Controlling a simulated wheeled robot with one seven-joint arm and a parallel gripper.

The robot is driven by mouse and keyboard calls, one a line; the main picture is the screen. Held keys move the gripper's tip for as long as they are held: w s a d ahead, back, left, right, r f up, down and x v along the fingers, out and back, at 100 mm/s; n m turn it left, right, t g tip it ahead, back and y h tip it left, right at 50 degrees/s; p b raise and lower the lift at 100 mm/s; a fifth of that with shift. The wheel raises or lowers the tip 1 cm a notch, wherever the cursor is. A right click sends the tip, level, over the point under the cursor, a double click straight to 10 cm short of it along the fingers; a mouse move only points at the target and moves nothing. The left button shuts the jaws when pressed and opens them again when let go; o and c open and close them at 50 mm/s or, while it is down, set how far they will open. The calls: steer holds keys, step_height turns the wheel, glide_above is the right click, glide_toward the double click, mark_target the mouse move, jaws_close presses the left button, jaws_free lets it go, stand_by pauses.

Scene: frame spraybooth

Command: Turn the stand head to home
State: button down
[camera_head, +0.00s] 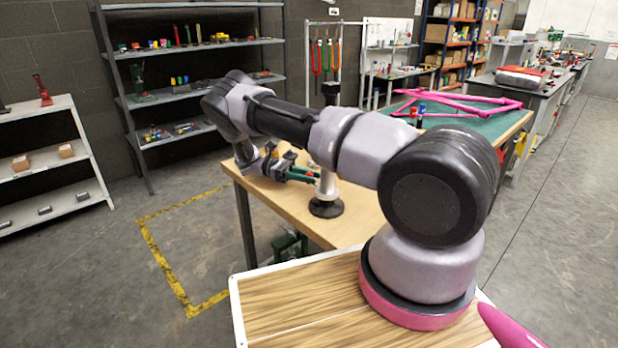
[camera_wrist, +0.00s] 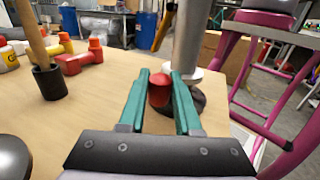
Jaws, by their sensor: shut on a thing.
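The stand is a silver post (camera_head: 327,183) on a round black base (camera_head: 326,209), upright near the edge of the wooden table. In the head view my arm crosses in front of the post, so how its head is turned cannot be told. In the wrist view the post (camera_wrist: 191,42) rises just beyond my fingertips, with a pale collar low on it. My gripper (camera_wrist: 161,82) has green fingers closed around a red knob (camera_wrist: 158,92) beside the post. In the head view my gripper (camera_head: 312,177) reaches the post from the left.
The wooden tabletop (camera_wrist: 102,110) holds a black cup (camera_wrist: 48,82) with a wooden handle in it, a red-and-orange tool (camera_wrist: 82,58) and a small pot (camera_wrist: 8,58) at left. A pink frame (camera_wrist: 262,95) stands right of the post. A green-topped bench (camera_head: 480,124) lies behind.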

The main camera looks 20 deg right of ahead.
steer(key=c, duration=0.6)
jaws_free()
step_height(320, 180, up, 10)
